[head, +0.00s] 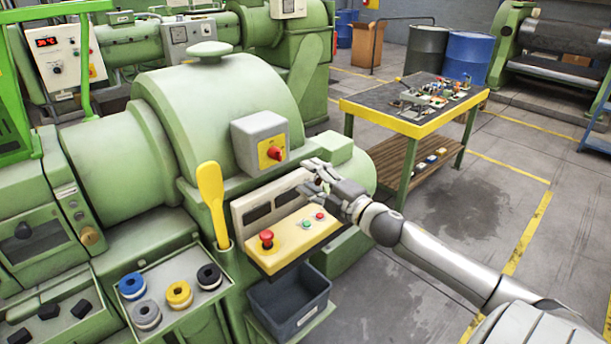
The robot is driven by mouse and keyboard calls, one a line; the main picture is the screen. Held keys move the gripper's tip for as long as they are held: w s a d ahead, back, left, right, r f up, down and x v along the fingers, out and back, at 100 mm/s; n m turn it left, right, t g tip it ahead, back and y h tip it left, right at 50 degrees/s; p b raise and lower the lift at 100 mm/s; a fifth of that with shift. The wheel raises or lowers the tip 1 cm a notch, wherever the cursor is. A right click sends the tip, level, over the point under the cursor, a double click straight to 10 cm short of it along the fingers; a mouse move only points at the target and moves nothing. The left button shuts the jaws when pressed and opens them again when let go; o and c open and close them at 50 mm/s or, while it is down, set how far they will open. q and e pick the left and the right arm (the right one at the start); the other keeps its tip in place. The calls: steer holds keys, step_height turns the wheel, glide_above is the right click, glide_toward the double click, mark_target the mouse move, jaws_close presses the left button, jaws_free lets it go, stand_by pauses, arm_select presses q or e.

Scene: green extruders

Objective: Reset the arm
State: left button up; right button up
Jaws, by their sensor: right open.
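My right arm reaches in from the lower right. Its gripper (316,177) is open, with nothing visible between its fingers. It is at the right end of the yellow control panel (290,240), in front of the panel's upright back; I cannot tell whether it touches. The panel carries a red mushroom button (266,238), a green button (306,224) and a small red button (320,216). My left gripper is not in view.
A grey box with a red rotary switch (275,153) sits above the panel on the green extruder (205,100). A yellow paddle-shaped handle (211,195) stands left of the panel. A dark bin (290,304) is below.

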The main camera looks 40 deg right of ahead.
steer(key=s+a+f+m+g+h, duration=0.2)
steer(key=s+a+f+m+g, duration=0.25)
steer(key=s+f+m, duration=0.35)
steer(key=s+a+f+m+g+h, duration=0.25)
steer(key=s+a+f, duration=0.3)
steer(key=f, duration=0.55)
steer(key=s+a+f+m+g+y, duration=0.2)
steer(key=s+a+g, duration=0.2)
steer(key=s+a, duration=0.4)
steer(key=s+a+f+m+g+y, duration=0.1)
steer(key=s+a+f+m+g, duration=0.25)
steer(key=s+a, duration=0.45)
step_height(320, 180, down, 24)
steer(key=s+d+n+g, duration=0.1)
steer(key=s+d+g, duration=0.1)
steer(key=d, duration=0.1)
steer(key=s+d+f+g, duration=0.1)
steer(key=s+d+f, duration=0.1)
steer(key=s+f, duration=1.5)
steer(key=shift+s+d+f+n, duration=0.3)
steer(key=shift+s+d+f, duration=0.05)
steer(key=shift+f, duration=0.2)
